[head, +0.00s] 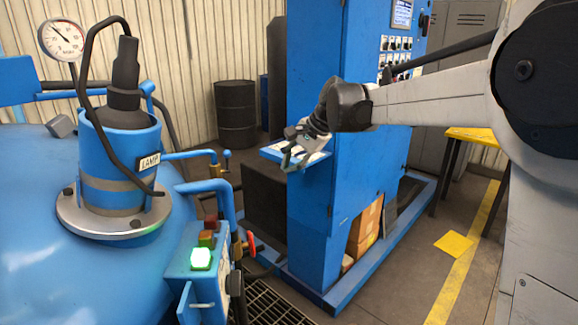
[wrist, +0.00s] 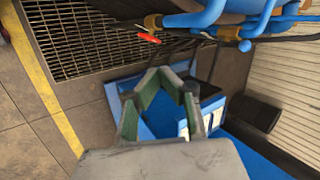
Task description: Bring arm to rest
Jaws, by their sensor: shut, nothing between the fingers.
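My gripper (head: 290,162) is at the end of my arm, which reaches in from the right of the head view. It hangs in the air in front of the tall blue control cabinet (head: 335,190), apart from the furnace. Its fingers are shut with nothing held; they also show in the wrist view (wrist: 170,82). The small shelf (head: 300,152) on the cabinet lies behind the gripper, and I cannot tell the exact gap between them.
The blue furnace lid (head: 40,220) with its lamp housing (head: 120,160) and gauge (head: 61,38) fills the left. A button box (head: 205,260) with a lit green button stands before it. A black drum (head: 237,113) is at the back. A yellow table (head: 470,135) stands right.

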